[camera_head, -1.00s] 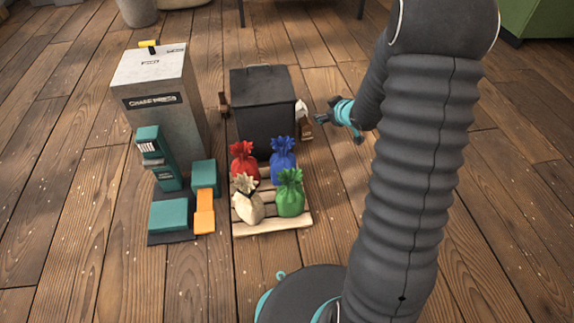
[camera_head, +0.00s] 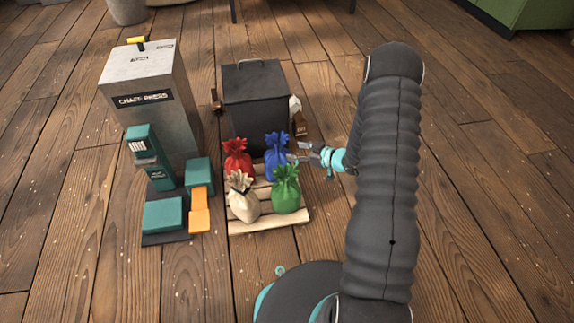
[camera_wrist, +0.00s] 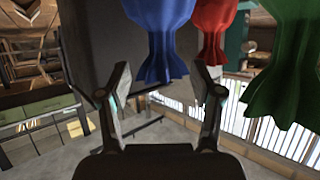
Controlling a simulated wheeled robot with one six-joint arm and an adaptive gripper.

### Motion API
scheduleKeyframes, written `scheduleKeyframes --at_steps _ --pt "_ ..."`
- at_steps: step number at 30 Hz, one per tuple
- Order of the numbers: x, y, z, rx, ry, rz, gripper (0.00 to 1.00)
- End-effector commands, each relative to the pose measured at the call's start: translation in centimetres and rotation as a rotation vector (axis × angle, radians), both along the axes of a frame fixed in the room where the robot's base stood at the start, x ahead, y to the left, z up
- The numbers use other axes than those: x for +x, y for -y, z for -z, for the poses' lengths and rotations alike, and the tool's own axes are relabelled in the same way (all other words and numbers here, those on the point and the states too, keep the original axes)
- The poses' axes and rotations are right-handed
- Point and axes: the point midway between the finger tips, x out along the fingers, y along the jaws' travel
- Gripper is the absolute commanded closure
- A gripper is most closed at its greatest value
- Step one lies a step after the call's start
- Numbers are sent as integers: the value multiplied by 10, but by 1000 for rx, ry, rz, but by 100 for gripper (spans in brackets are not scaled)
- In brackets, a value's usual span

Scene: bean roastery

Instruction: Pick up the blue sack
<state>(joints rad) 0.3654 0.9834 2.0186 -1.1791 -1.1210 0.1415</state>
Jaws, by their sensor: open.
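The blue sack (camera_head: 277,158) stands upright at the back right of a wooden pallet (camera_head: 268,226). A red sack (camera_head: 238,160) is to its left, a green sack (camera_head: 286,190) in front, and a cream sack (camera_head: 243,197) at the front left. My gripper (camera_head: 303,153) is open and empty, just right of the blue sack, its fingers pointing at it. In the wrist view the blue sack (camera_wrist: 161,35) hangs upside down in the picture, ahead of the open fingers (camera_wrist: 163,105). The red sack (camera_wrist: 213,30) and green sack (camera_wrist: 287,60) are to its right there.
A dark bin (camera_head: 255,95) stands right behind the pallet, with small brown items at its sides. A grey chaff press (camera_head: 150,100) and a teal and orange machine (camera_head: 165,212) stand to the left.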

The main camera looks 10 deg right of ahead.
Motion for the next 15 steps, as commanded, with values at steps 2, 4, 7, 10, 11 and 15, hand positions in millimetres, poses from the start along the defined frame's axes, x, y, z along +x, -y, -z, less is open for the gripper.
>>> scheduleKeyframes --at_steps 2,4,7,10,11,15 --pt "10 -10 7 -1 1 -3 35" --pt "18 -16 11 0 2 1 35" --pt "25 -22 14 0 1 2 35" --pt "30 -25 16 0 2 4 35" --pt "30 -26 16 0 2 4 35" --pt "33 -31 19 -1 1 3 35"
